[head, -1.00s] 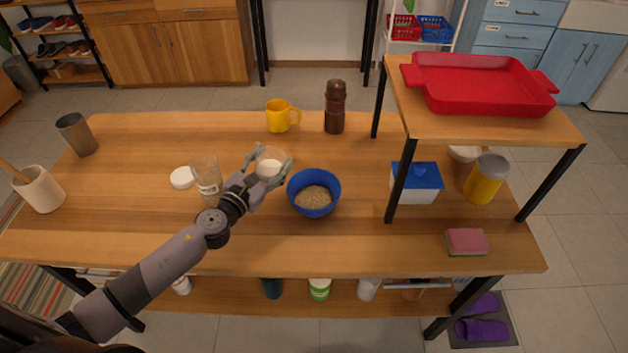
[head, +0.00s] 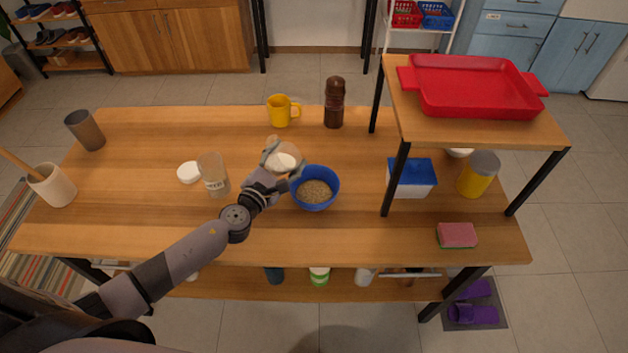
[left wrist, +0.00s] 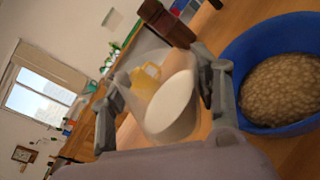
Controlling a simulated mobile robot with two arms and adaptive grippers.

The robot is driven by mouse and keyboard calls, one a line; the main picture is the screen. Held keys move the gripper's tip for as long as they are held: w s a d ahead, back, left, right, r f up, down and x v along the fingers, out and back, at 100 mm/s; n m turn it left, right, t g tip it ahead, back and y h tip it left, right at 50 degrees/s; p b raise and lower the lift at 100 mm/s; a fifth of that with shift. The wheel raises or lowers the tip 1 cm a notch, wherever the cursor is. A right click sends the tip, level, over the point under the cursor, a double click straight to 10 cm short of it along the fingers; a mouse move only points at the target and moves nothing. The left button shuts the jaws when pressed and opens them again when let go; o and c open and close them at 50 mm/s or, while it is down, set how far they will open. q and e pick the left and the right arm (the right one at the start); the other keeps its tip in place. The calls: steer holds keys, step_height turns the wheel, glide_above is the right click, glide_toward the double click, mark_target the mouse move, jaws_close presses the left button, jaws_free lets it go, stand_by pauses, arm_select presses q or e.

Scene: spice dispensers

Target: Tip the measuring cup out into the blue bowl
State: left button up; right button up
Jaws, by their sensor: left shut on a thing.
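The blue bowl (head: 330,200) stands on the wooden table and holds grainy tan contents. It also shows at the right of the left wrist view (left wrist: 232,62). My left gripper (head: 282,163) is shut on a clear measuring cup (head: 279,149) with white contents, just left of the bowl. In the left wrist view the cup (left wrist: 150,115) sits between the two fingers (left wrist: 160,98). The cup looks tilted there, with the white stuff still inside. I cannot tell the gap between cup and bowl rim. My right gripper is in neither view.
A glass jar (head: 213,175) and white lid (head: 189,172) are left of the gripper. A yellow mug (head: 279,111) and brown pepper mill (head: 334,103) stand behind. A raised shelf (head: 480,130) with a red tray (head: 470,88) is at the right. The front middle of the table is clear.

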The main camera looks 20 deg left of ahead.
mark_target(299, 162)
arm_select(q)
steer(key=shift+d+r+m+p, duration=0.4)
steer(key=shift+m+p, duration=0.5)
steer(key=shift+p, duration=0.2)
steer(key=shift+f+m+y, duration=0.3)
steer(key=shift+f+m, duration=0.2)
steer(key=shift+m, duration=0.2)
stand_by(0.4)
steer(key=shift+d+r+m+y+p, duration=0.15)
steer(key=shift+d+r+m+p, duration=0.1)
steer(key=shift+m+p, duration=0.6)
steer(key=shift+d+r+m+y+p, duration=0.15)
steer(key=shift+r+m+p, duration=0.1)
steer(key=shift+m+p, duration=0.6)
stand_by(1.3)
steer(key=shift+d+r+m+p, duration=0.2)
steer(key=shift+d+m+p, duration=0.4)
steer(key=shift+d+p, duration=0.6)
steer(key=shift+r+m+y+p, duration=0.25)
steer(key=shift+m+p, duration=0.55)
steer(key=shift+p, duration=0.5)
